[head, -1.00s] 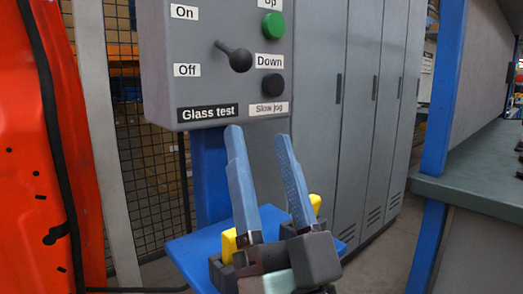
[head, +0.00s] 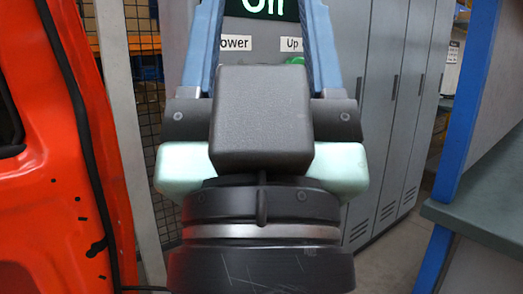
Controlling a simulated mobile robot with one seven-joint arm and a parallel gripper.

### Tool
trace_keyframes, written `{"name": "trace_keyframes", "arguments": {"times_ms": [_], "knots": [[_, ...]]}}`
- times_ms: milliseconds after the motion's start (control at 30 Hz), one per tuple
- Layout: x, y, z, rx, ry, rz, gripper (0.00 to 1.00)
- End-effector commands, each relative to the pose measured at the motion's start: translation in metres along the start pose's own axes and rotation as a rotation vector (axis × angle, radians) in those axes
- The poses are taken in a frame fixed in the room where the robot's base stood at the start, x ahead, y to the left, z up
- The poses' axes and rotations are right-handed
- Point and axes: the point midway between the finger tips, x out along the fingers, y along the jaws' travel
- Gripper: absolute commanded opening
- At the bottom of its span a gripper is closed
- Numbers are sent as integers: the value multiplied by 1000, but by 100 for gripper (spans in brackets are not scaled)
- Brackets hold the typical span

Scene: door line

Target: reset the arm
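My gripper (head: 264,40) fills the middle of the head view, raised and close to the camera. Its two blue fingers stand well apart, point up and run out of the top of the picture. Nothing shows between them except the control panel behind. The control panel (head: 262,62) is mostly hidden behind my gripper. Part of its lit green display, a label ending in "ower", an "Up" label and a bit of a green button show. The lever and lower buttons are hidden.
An orange-red car door or body (head: 60,190) stands close on the left, beside a grey post (head: 128,150). Grey lockers (head: 400,130) stand behind on the right. A blue post (head: 465,100) and a grey-green bench (head: 480,205) are at the right edge.

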Motion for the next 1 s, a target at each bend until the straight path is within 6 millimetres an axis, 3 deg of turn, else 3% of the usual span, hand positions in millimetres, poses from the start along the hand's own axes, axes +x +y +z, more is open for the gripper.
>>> {"name": "trace_keyframes", "arguments": {"times_ms": [33, 1000], "knots": [[21, 0, -20, -1, 0, 0, 61], [236, -2, -222, -1, -1, -4, 61]]}}
